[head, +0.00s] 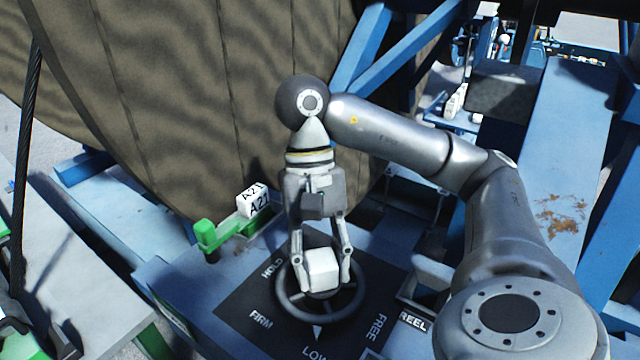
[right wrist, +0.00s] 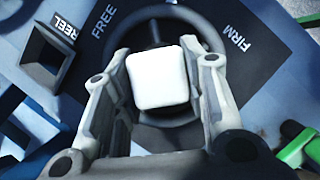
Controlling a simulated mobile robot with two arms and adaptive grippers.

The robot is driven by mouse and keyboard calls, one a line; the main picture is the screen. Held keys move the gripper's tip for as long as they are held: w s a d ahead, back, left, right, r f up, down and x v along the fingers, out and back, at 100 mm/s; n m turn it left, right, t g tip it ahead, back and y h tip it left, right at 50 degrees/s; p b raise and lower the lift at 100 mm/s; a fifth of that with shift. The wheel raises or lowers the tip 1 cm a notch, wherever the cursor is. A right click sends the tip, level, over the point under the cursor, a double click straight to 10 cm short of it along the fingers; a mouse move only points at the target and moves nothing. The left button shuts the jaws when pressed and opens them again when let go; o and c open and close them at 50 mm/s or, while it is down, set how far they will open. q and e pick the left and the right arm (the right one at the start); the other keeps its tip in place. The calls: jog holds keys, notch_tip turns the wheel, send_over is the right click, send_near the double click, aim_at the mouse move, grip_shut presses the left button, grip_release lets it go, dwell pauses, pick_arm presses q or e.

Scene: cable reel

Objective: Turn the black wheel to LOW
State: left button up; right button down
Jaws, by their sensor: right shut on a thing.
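The black wheel (head: 353,303) lies on a dark panel marked HOLD, FIRM, LOW and FREE. A small white triangle shows at its near rim, beside LOW; I cannot tell whether it belongs to wheel or panel. My right gripper (head: 321,279) points down over the wheel's middle, shut on a blank white block (head: 322,268). In the right wrist view, the white block (right wrist: 158,77) sits between the fingers, with the black wheel (right wrist: 199,30) behind it. Whether the block is fixed to the wheel is hidden. My left gripper does not show clearly.
A square socket labelled REEL (head: 412,320) is right of the panel. A white cube marked A21 (head: 252,202) sits by a green bracket (head: 207,236) behind the wheel. The big brown reel (head: 170,100) and blue frame beams (head: 575,150) close off the back and right.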

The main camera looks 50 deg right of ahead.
jog(key=shift+r, duration=0.1)
jog(key=c, duration=0.9)
grip_release()
jog(key=shift+v, duration=5.95)
jog(key=shift+s, duration=0.1)
